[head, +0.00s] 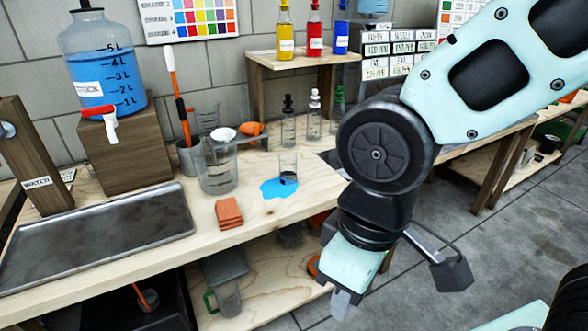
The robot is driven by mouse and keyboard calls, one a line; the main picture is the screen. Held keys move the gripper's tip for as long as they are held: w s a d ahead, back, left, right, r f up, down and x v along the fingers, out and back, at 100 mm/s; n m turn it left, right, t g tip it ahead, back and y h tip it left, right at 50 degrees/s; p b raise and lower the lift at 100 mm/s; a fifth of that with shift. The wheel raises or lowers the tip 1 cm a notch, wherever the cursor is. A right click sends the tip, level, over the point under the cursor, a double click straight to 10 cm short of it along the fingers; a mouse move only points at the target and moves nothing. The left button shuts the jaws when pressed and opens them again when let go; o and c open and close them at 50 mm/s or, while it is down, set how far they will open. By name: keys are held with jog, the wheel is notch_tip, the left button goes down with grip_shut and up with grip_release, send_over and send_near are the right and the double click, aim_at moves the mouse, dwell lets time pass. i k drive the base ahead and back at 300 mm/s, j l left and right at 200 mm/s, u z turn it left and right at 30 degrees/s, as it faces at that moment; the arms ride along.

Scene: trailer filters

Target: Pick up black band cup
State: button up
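A small clear cup (288,164) with a dark band near its base stands upright on the wooden workbench (250,220), at the right edge of a blue puddle (272,189). Nothing hides it. My gripper (341,302) hangs at the lower middle of the head view, in front of the bench's front edge and apart from the cup, lower and to its right. Its fingers point down and are seen edge-on, so I cannot tell whether they are open or shut. I see nothing held in it.
A large clear pitcher (218,174) stands left of the cup, with folded orange cloths (229,212) in front. Small dropper bottles (314,122) and a raised shelf (300,58) are behind. A dark metal tray (100,238) lies left. Jugs sit on the lower shelf.

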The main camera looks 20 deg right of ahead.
aim_at(288, 169)
jog(key=i+l+u, duration=0.25)
jog(key=u, duration=0.25)
jog(key=i+l+u, duration=0.15)
jog(key=l+u, duration=0.35)
jog(key=i+l+u, duration=0.15)
jog(key=l+u, duration=0.3)
jog(key=j, duration=0.1)
